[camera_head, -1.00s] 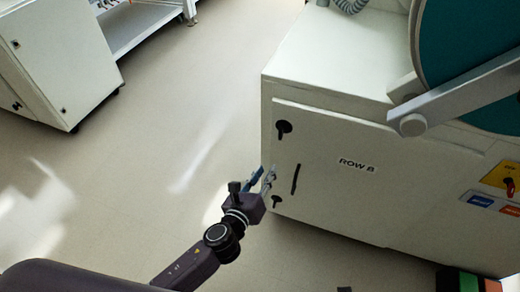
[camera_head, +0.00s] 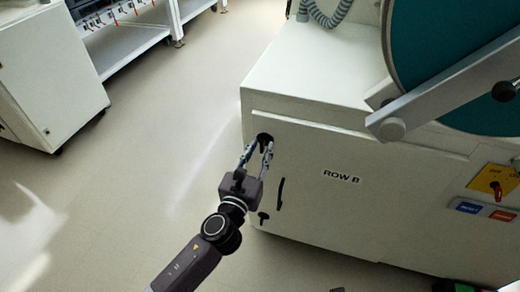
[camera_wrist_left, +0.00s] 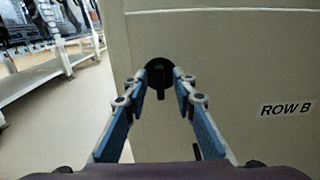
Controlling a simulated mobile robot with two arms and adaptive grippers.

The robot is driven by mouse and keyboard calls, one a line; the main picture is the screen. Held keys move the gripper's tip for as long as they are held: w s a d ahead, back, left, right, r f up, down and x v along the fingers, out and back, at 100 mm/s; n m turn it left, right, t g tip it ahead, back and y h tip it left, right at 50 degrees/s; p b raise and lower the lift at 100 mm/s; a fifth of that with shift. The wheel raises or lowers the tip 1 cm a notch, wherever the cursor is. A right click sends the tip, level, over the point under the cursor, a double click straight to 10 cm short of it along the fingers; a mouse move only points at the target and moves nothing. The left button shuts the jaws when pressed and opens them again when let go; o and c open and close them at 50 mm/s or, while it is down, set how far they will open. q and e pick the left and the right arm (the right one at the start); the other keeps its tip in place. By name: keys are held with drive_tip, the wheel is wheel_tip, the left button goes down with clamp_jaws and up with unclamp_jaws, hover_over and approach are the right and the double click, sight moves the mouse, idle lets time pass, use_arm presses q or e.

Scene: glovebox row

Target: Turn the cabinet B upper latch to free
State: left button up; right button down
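The row B cabinet (camera_head: 330,215) has a pale front door. Its upper latch (camera_head: 265,136) is a black round plate near the door's upper left corner. In the left wrist view the upper latch (camera_wrist_left: 160,72) has a short black lever pointing down. My left gripper (camera_head: 257,150) is at the upper latch and partly covers it in the head view. In the wrist view its blue-padded fingers (camera_wrist_left: 161,88) are apart, with the latch lever showing between them; I cannot tell whether they touch it. My right gripper is not in view.
A vertical black door handle (camera_head: 280,193) and a lower black latch (camera_head: 263,217) lie below the upper latch. A teal round window with a grey arm (camera_head: 440,95) is above right. The floor left of the cabinet is clear. Another cabinet (camera_head: 45,85) stands at far left.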

use_arm(q)
drive_tip(key=shift+c, duration=0.6)
clamp_jaws()
drive_tip(key=shift+n, duration=0.3)
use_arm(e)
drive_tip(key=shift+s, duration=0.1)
use_arm(q)
drive_tip(key=shift+n, duration=0.9)
drive_tip(key=shift+a+f+n+p, duration=0.1)
drive_tip(key=shift+n+p, duration=0.25)
drive_tip(key=shift+n, duration=3.5)
drive_tip(key=shift+a+f+n+p, duration=0.1)
drive_tip(key=shift+n+p, duration=0.25)
drive_tip(key=shift+n, duration=3.5)
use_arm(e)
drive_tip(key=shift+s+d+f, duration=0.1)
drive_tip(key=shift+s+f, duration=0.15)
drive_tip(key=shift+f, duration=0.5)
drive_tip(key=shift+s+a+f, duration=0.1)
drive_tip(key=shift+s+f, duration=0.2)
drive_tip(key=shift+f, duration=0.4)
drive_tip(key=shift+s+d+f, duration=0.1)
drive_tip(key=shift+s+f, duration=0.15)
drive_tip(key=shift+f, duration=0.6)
